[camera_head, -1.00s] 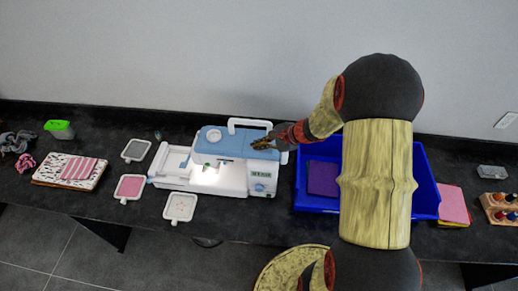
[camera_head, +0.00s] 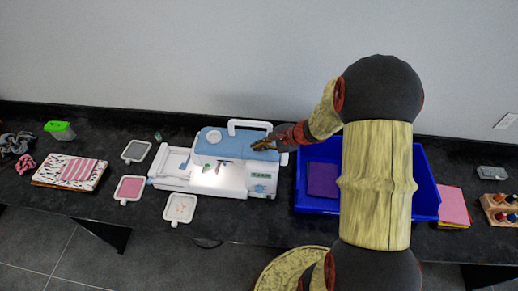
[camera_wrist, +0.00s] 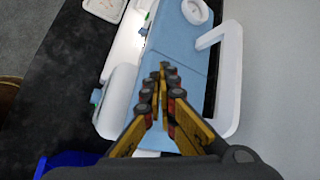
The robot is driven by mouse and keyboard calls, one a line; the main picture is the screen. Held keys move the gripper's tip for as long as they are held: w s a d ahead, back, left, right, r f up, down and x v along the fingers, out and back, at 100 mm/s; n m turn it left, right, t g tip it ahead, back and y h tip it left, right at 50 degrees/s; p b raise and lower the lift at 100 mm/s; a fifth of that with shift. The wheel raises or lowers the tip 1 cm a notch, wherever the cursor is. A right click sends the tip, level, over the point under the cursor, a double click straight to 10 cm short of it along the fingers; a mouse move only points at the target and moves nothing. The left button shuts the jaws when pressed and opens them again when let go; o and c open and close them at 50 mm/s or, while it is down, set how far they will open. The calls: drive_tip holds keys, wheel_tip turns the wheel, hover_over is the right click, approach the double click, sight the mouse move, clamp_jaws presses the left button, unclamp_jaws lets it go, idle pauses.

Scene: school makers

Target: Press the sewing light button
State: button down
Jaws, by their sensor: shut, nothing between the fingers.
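The white and blue sewing machine (camera_head: 232,143) stands on the black table, with its carry handle upright at the back. Its work light shines on the bed below the head, and a bright glow also shows in the wrist view (camera_wrist: 128,42). My gripper (camera_head: 262,144) is over the right end of the machine's blue top. In the wrist view my gripper (camera_wrist: 167,75) is shut and empty, its fingertips over the blue top beside the handle (camera_wrist: 222,75). I cannot tell whether the fingertips touch the top. The light button is not made out.
A blue tray (camera_head: 428,170) with a purple cloth stands right of the machine, partly behind my arm. Several small framed pieces (camera_head: 180,208) lie to the left.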

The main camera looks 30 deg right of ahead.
drive_tip(key=shift+f, duration=0.1)
drive_tip(key=shift+f+b, duration=0.35)
drive_tip(key=shift+b, duration=0.3)
idle(0.4)
drive_tip(key=shift+r, duration=0.5)
drive_tip(key=shift+r, duration=0.1)
wheel_tip(320, 180, up, 6)
drive_tip(key=p, duration=0.3)
idle(0.5)
idle(0.3)
